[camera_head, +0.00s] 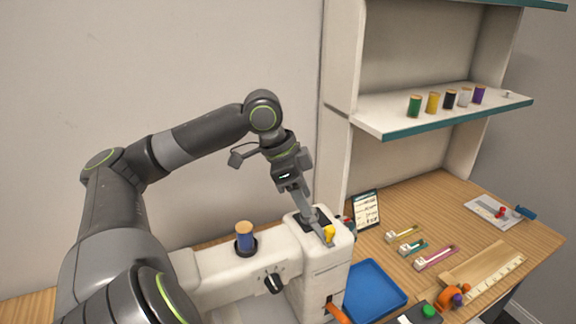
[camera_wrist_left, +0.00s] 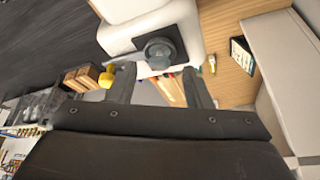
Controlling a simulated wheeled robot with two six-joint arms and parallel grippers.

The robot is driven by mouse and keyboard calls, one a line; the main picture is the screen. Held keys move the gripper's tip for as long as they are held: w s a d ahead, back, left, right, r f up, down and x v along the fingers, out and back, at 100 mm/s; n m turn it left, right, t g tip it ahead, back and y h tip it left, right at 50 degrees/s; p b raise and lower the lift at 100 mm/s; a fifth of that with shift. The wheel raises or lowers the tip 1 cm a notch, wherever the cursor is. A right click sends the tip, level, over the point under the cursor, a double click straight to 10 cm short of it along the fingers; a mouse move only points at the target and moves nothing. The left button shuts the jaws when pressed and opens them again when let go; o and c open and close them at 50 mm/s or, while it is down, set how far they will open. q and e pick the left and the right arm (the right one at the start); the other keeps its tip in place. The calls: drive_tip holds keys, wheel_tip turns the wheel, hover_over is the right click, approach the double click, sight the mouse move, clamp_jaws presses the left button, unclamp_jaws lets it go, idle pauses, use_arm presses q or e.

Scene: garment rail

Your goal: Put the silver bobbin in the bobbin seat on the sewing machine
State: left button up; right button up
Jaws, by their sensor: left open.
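The white sewing machine (camera_head: 215,272) stands on the table, and my left gripper (camera_head: 318,228) is over the top of its right end. The gripper is open, with a gap between its fingertips in the left wrist view (camera_wrist_left: 159,75). A dark square plate (camera_wrist_left: 178,36) on the machine top, likely the bobbin seat, carries a round grey piece (camera_wrist_left: 160,51) just beyond the fingertips. I cannot tell if this piece is the silver bobbin or part of the seat. The plate (camera_head: 308,216) is partly hidden by the fingers in the head view. My right gripper is out of view.
A blue spool (camera_head: 244,235) stands on the machine. A yellow knob (camera_head: 329,233) is beside my fingers. A blue tray (camera_head: 374,289), small coloured tools (camera_head: 436,257) and a wooden ruler (camera_head: 496,279) lie right of it. The shelf (camera_head: 420,118) holds several spools.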

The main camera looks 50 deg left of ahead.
use_arm(q)
drive_tip(key=b+v, duration=0.4)
drive_tip(key=v, duration=0.7)
drive_tip(key=shift+r, duration=0.25)
drive_tip(key=shift+f, duration=0.1)
idle(0.4)
